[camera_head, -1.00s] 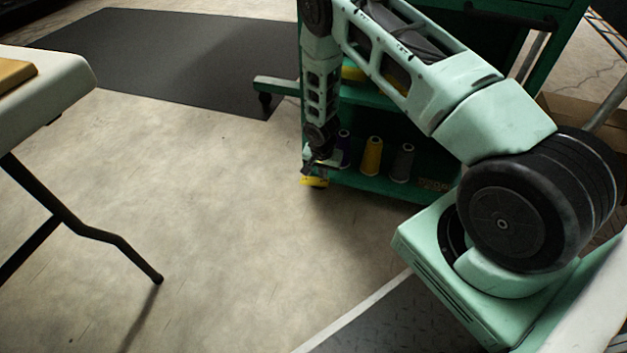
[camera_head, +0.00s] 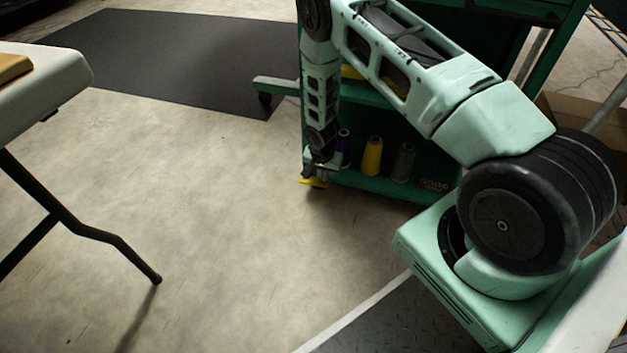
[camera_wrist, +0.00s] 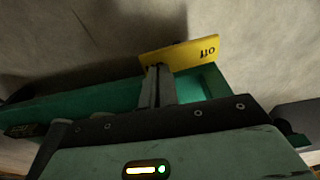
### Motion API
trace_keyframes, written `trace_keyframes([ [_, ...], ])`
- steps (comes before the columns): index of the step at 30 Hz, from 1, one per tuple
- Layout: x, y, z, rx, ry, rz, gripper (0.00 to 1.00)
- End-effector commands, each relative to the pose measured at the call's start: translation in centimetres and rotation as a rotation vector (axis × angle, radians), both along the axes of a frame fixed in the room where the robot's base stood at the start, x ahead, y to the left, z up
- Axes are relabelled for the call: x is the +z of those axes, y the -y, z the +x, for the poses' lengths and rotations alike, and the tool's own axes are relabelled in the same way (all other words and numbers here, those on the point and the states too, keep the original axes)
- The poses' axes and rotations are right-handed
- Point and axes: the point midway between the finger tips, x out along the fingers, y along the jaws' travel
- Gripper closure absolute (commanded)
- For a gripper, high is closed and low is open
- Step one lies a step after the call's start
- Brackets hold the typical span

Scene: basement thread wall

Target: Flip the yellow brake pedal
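The yellow brake pedal (camera_head: 312,183) sits low at the near left corner of the green cart, just above the floor. In the wrist view the yellow pedal (camera_wrist: 182,57) shows its flat face with the word "Off" upside down. My gripper (camera_head: 314,168) reaches down to the pedal from above. In the wrist view my gripper (camera_wrist: 158,72) has its fingers together, with nothing seen between them. The fingertips overlap the pedal's near edge; I cannot tell for sure whether they touch it. The caster under the pedal is mostly hidden.
The green cart (camera_head: 420,187) carries thread spools, among them a yellow spool (camera_head: 372,156) and a grey spool (camera_head: 403,162), on its low shelf. A white table (camera_head: 45,88) stands at left. A dark mat (camera_head: 170,60) lies behind. The floor between is clear.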

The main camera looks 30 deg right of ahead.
Motion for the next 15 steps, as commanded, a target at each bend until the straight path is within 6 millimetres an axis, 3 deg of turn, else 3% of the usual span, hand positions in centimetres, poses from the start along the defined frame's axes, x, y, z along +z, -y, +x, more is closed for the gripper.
trace_keyframes([
  [15,-0.15,-0.09,0.1,0.001,0.003,0.001,1.0],
])
